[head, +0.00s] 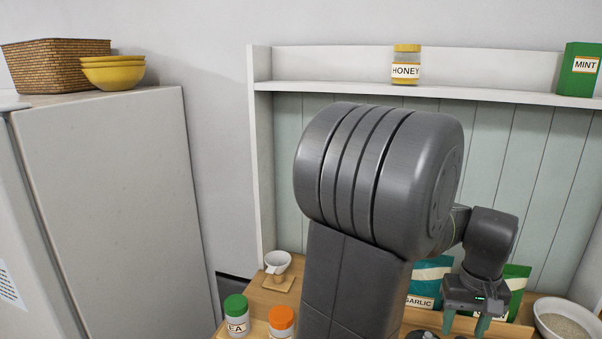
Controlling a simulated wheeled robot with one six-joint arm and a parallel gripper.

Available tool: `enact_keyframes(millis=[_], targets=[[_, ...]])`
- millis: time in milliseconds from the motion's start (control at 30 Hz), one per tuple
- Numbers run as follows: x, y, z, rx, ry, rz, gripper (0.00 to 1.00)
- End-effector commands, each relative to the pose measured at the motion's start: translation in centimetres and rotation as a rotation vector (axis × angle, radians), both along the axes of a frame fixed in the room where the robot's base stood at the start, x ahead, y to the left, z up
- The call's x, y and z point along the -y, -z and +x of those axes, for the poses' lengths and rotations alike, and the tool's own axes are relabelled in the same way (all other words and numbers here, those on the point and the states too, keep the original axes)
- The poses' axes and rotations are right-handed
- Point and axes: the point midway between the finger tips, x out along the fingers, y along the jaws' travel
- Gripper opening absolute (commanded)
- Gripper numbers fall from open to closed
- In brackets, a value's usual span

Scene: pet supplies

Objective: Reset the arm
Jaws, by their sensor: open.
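My arm rises in the middle of the head view and bends down on the right to my gripper (466,323). The gripper points down with its two teal fingers apart, and nothing shows between them. It is in front of a blue and cream packet marked GARLIC (424,286) and a green packet (515,284), both partly hidden by the arm. Whether it touches either packet cannot be told.
A wooden counter (258,302) holds a white cup (278,264), a green-lidded jar (236,312), an orange-lidded jar (281,322) and a white bowl (566,318). A shelf (330,87) above bears a honey jar (405,66) and a MINT box (581,70). A fridge (120,200) stands left.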

Motion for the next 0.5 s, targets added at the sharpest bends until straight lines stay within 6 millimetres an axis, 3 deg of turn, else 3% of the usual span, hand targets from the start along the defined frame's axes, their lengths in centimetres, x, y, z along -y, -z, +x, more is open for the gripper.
enact_keyframes(millis=[500], targets=[[-0.1, 0.0, 3.0, 0.0, -0.47, 0.0, 0.48]])
